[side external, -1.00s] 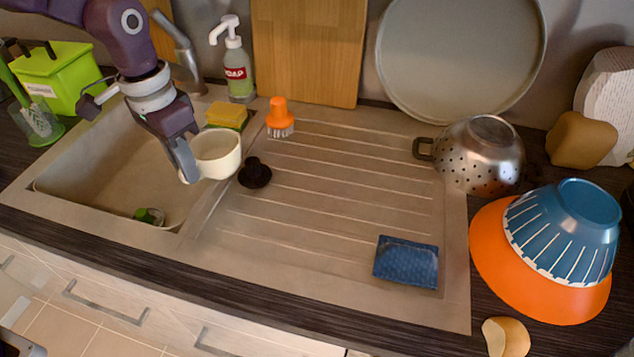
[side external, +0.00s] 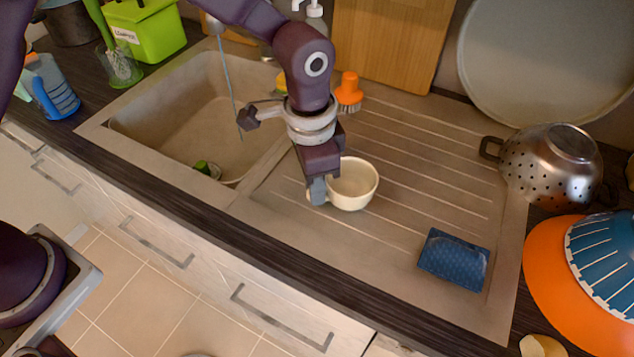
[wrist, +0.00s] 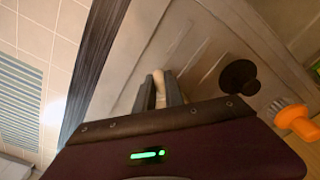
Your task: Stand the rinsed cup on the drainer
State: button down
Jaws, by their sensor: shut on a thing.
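The cream cup (side external: 353,184) is upright over the left part of the ribbed drainer (side external: 425,190). My gripper (side external: 317,190) is shut on the cup's left side in the side view. Whether the cup's base touches the drainer I cannot tell. In the wrist view my gripper (wrist: 162,92) shows its two fingers with a pale piece of the cup (wrist: 159,84) between them; the rest of the cup is hidden.
A blue cloth or sponge (side external: 454,259) lies at the drainer's front right. An orange brush (side external: 348,92) stands at its back. A black plug (wrist: 239,76) sits on the drainer in the wrist view. A steel colander (side external: 552,165) is at the right, the sink basin (side external: 190,115) at the left.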

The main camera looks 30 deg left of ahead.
jog(key=shift+f, duration=0.25)
jog(key=c, duration=1.4)
grip_release()
jog(key=shift+c, duration=0.2)
notch_tip(320, 180, up, 12)
jog(key=shift+s+a+r, duration=0.15)
jog(key=shift+a, duration=0.05)
